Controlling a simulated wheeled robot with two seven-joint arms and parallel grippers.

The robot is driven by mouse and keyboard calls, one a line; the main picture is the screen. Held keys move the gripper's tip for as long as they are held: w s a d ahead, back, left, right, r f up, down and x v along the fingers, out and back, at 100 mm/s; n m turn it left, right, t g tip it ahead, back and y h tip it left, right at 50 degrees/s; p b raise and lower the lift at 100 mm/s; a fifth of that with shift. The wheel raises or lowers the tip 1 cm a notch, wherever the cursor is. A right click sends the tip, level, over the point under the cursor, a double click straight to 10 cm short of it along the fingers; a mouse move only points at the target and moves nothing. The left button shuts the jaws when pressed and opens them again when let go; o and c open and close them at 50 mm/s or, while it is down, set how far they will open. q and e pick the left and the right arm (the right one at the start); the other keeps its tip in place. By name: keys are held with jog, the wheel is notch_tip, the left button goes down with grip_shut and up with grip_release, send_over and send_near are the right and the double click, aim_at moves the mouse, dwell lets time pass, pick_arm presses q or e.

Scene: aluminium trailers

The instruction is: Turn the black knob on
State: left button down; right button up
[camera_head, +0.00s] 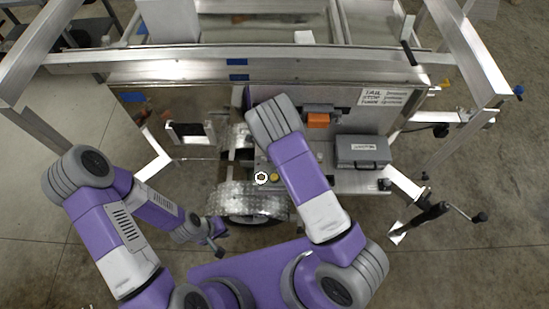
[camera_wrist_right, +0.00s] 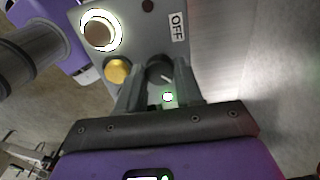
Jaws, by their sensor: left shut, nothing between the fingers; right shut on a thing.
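The black knob (camera_wrist_right: 160,70) sits on a grey control panel (camera_wrist_right: 148,32) in the right wrist view. The fingers of my right gripper (camera_wrist_right: 161,92) are closed around the knob and cover part of it. An "OFF" label (camera_wrist_right: 178,26) is on the panel beside the knob. In the head view my right arm hides the knob and the right gripper. My left gripper (camera_head: 216,244) is shut and empty, low over the floor left of the wheel, away from the panel.
On the panel are a yellow button (camera_wrist_right: 117,71) and a white-ringed round button (camera_wrist_right: 101,30). A grey case (camera_head: 362,152) and an orange box (camera_head: 318,121) are on the trailer to the right. A fender-covered wheel (camera_head: 250,200) stands below. Floor is open at far left.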

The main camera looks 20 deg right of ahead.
dwell(0.3)
jog(key=o, duration=1)
jog(key=shift+o, duration=0.2)
notch_tip(320, 180, up, 8)
jog(key=shift+f+p, duration=0.15)
jog(key=shift+p, duration=0.3)
